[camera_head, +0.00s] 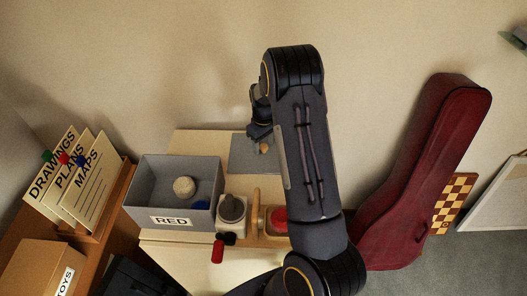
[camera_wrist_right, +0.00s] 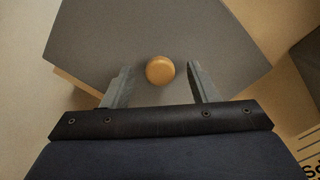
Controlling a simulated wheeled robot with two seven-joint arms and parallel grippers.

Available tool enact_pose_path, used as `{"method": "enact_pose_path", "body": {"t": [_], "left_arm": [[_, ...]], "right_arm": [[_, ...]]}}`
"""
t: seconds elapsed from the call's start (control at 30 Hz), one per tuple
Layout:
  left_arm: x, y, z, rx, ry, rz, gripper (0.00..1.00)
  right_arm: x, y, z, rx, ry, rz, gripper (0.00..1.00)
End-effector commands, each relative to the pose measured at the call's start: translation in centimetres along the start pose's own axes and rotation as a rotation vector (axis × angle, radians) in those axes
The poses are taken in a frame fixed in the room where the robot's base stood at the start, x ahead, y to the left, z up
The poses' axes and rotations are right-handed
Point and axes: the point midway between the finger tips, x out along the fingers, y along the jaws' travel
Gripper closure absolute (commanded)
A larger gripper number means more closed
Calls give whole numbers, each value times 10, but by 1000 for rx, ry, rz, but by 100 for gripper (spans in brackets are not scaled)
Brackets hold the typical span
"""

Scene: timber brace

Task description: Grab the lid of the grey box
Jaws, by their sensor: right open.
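The grey box (camera_head: 145,190) stands open on the light wooden table, with a RED label on its front and a pale ball and a blue ball inside. Its flat grey lid (camera_head: 243,163) lies on the table behind and to the right of the box. The lid has a round wooden knob (camera_head: 264,148). In the wrist view the knob (camera_wrist_right: 160,70) shows between the fingers of my right gripper (camera_wrist_right: 160,67), which is open with a gap on both sides. The lid (camera_wrist_right: 225,40) fills much of that view. My left gripper is not in view.
A wooden stand with a grey round part (camera_head: 232,208) and red parts is just right of the box. Cards in a wooden holder (camera_head: 104,228) and a cardboard TOYS box (camera_head: 40,268) are at left. A dark red instrument case (camera_head: 425,170) leans at right.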

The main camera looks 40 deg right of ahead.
Motion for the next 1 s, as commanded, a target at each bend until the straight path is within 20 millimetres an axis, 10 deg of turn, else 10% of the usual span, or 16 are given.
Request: {"method": "enact_pose_path", "body": {"t": [0.23, 0.63, 1.0], "left_arm": [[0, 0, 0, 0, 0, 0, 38], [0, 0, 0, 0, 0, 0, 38], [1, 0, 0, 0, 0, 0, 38]], "right_arm": [[2, 0, 0, 0, 1, 0, 46], [2, 0, 0, 0, 1, 0, 99], [-3, 0, -1, 0, 3, 1, 100]]}}
